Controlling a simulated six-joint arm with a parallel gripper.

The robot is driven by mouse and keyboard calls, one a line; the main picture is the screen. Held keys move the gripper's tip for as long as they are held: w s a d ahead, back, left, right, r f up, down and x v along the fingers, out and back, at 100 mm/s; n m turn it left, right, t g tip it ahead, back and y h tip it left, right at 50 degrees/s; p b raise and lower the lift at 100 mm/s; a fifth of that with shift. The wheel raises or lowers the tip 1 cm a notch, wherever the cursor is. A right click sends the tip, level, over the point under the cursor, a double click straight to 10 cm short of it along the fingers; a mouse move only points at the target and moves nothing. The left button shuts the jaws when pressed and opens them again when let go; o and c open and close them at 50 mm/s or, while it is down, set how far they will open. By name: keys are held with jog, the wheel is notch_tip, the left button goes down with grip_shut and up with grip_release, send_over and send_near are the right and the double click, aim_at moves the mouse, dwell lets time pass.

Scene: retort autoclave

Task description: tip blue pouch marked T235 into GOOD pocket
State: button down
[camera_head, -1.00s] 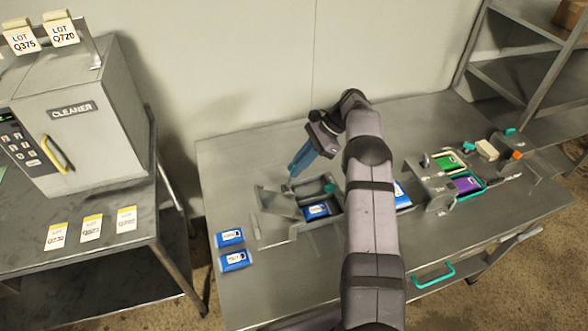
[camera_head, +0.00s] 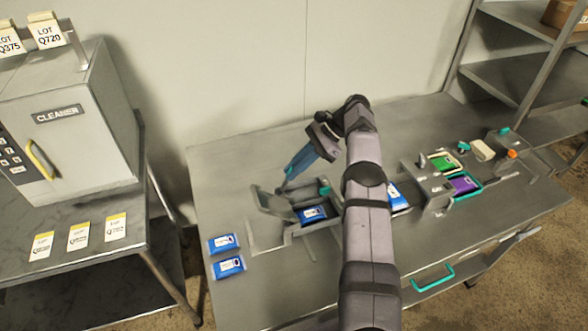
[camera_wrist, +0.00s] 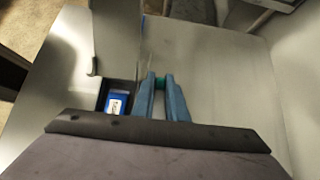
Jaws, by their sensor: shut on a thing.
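A fixture (camera_head: 291,244) stands on the left of the steel table, with a tilted grey plate (camera_head: 271,204) on its left. A blue pouch (camera_head: 312,214) with a white label lies in its pocket; it also shows in the wrist view (camera_wrist: 116,103), left of the fingers. My gripper (camera_head: 288,178) points down just behind the plate. In the wrist view its blue fingers (camera_wrist: 160,76) are close together around a small teal piece (camera_wrist: 160,84). Whether this piece belongs to the plate is unclear. Label T235 and a GOOD marking are not readable.
Two blue pouches (camera_head: 222,243) (camera_head: 229,266) lie left of the fixture. Another blue pouch (camera_head: 398,198) is partly behind my arm. A second fixture with green (camera_head: 444,162) and purple (camera_head: 463,185) pouches stands right. A cleaner machine (camera_head: 75,125) is on the left bench.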

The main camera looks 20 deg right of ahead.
jog(key=c, duration=1.8)
grip_release()
jog(key=shift+d, duration=0.1)
jog(key=shift+o, duration=0.2)
jog(key=shift+r, duration=0.1)
jog(key=shift+r+b, duration=0.3)
jog(key=shift+r, duration=0.35)
notch_tip(320, 180, up, 7)
jog(key=p, duration=0.3)
jog(key=shift+f, duration=0.2)
jog(key=shift+r+p, duration=0.95)
jog(key=shift+p, duration=0.15)
